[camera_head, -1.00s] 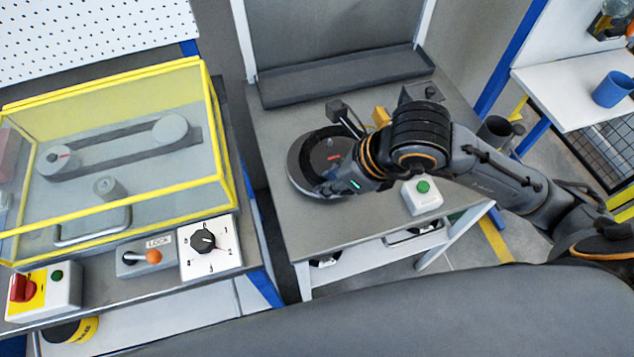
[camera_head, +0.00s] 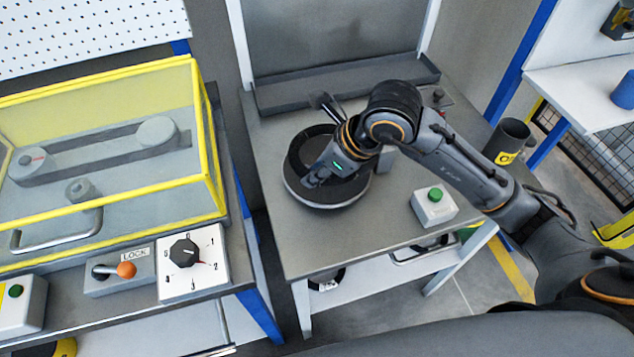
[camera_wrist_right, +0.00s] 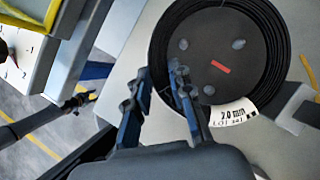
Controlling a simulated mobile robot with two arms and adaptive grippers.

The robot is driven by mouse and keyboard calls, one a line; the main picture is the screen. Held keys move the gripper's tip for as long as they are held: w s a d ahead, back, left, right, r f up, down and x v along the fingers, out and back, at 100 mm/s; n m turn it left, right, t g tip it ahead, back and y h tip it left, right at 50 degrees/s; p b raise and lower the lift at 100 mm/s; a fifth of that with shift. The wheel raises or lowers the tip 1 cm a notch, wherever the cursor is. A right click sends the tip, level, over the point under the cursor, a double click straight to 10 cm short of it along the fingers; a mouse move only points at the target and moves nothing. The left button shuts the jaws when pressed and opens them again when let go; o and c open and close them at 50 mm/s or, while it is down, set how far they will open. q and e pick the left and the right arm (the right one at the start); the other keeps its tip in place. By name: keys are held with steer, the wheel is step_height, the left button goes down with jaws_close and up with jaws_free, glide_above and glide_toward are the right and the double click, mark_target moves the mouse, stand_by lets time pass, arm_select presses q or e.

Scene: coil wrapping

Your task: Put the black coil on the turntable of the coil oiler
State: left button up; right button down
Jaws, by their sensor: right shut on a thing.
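The black coil (camera_head: 297,148) is a dark ring over the round turntable (camera_head: 325,203), whose pale grey rim shows around its front. In the right wrist view the coil (camera_wrist_right: 268,95) shows a white label and surrounds a dark centre with a red mark. My right gripper (camera_head: 316,179) points down at the coil's front left side. In the wrist view its fingers (camera_wrist_right: 158,102) straddle the coil's side, one inside the ring and one outside, shut on it. I cannot tell whether the coil rests fully on the turntable. My left gripper is not in view.
A box with a green button (camera_head: 434,206) stands at the table's front right. A dark oiler arm (camera_head: 325,105) rises behind the turntable. A black cup (camera_head: 507,141) is at the right. A yellow-framed machine (camera_head: 208,150) stands at the left. The front of the table is clear.

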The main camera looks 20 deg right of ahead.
step_height(320, 180, down, 3)
steer(key=shift+w+f+b, duration=0.15)
steer(key=shift+f+b, duration=0.05)
steer(key=shift+b, duration=0.55)
steer(key=shift+r, duration=0.1)
steer(key=c, duration=1.2)
jaws_free()
steer(key=v, duration=1.2)
